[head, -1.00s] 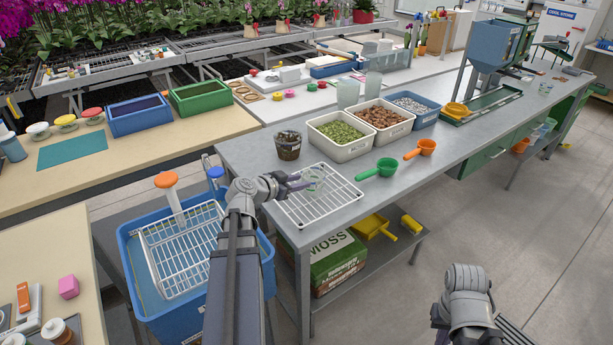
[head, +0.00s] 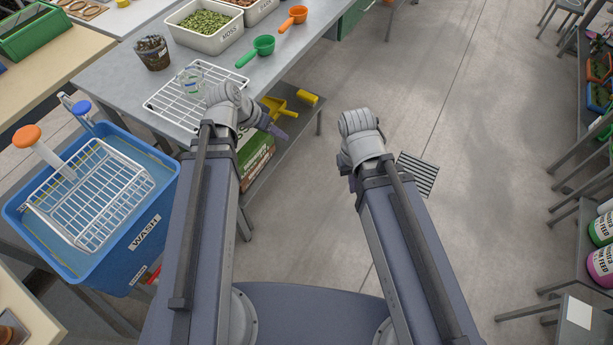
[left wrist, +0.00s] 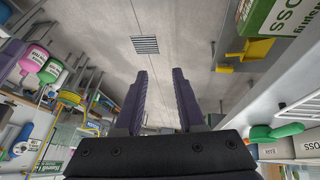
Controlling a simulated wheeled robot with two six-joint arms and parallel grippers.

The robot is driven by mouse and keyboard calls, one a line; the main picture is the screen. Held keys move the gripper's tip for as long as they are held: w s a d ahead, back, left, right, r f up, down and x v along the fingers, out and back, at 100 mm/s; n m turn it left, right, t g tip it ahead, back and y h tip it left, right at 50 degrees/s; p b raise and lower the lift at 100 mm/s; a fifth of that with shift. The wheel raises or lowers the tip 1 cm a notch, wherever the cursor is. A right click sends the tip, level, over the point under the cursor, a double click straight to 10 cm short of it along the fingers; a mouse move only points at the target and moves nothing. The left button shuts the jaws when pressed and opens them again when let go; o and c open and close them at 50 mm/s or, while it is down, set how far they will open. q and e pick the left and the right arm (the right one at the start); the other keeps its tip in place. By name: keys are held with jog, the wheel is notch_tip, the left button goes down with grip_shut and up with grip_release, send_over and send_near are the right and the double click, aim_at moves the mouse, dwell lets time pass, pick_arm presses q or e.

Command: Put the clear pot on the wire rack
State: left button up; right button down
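The clear pot (head: 192,77) stands on the white wire rack (head: 163,104), near its far side on the grey bench; it looks upright. My left gripper (head: 277,122) is off to the right of the rack, past the bench's front edge, apart from the pot. The left wrist view shows its two purple fingers (left wrist: 160,85) spread with nothing between them. My right gripper (head: 352,183) is over the floor, right of the left one. Its fingers are mostly hidden behind its wrist, so its opening does not show.
A dark pot (head: 152,53), a moss bin (head: 205,28), a green scoop (head: 256,50) and an orange scoop (head: 292,18) stand around the rack. A blue wash tub (head: 140,243) holds a wire basket (head: 95,190). The floor right of the bench is open.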

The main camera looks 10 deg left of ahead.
pick_arm(q)
jog(key=s+d+f+g+y, duration=0.1)
jog(key=s+d+g+y, duration=0.1)
jog(key=s+d, duration=0.3)
jog(key=s+d+f+n+g+y, duration=0.1)
jog(key=s+d+f+g+y, duration=0.1)
jog(key=s+d, duration=0.3)
jog(key=shift+s+d+y, duration=0.25)
jog(key=shift+s+y, duration=0.65)
jog(key=shift+s, duration=0.15)
